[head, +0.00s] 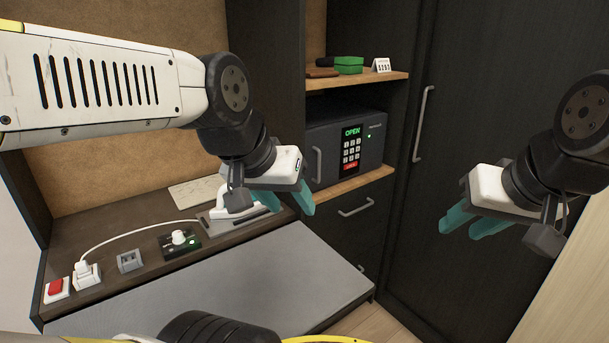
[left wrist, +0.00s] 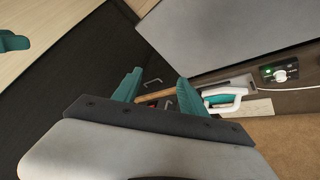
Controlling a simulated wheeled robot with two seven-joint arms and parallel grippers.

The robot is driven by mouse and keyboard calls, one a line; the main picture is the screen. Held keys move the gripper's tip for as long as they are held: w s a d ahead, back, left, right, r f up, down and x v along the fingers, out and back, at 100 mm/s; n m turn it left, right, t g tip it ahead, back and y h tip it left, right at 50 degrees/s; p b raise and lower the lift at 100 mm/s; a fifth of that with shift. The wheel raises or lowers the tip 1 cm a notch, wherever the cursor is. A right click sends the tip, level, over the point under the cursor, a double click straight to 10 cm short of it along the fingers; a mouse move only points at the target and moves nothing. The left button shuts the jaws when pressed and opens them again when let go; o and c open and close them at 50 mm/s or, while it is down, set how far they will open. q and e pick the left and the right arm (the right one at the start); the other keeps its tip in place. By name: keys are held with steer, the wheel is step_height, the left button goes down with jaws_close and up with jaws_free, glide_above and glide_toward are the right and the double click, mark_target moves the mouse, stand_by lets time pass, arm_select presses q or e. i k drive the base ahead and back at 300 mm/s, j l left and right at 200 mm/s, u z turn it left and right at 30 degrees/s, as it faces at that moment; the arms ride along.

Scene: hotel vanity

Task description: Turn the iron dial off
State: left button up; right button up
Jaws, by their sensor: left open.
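The white and teal iron (head: 222,212) rests on a grey stand on the counter. In the head view it is partly hidden behind my left wrist; in the left wrist view the iron (left wrist: 226,96) shows its handle.
A white cord runs from a plug (head: 88,273) to the iron. A grey ironing surface (head: 240,275) lies in front. A safe (head: 345,145) stands at the back right.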

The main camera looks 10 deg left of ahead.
mark_target(178, 238)
steer(key=u, duration=1.65)
steer(key=i+j+u, duration=0.1)
steer(key=j+u, duration=0.4)
steer(key=j, duration=0.15)
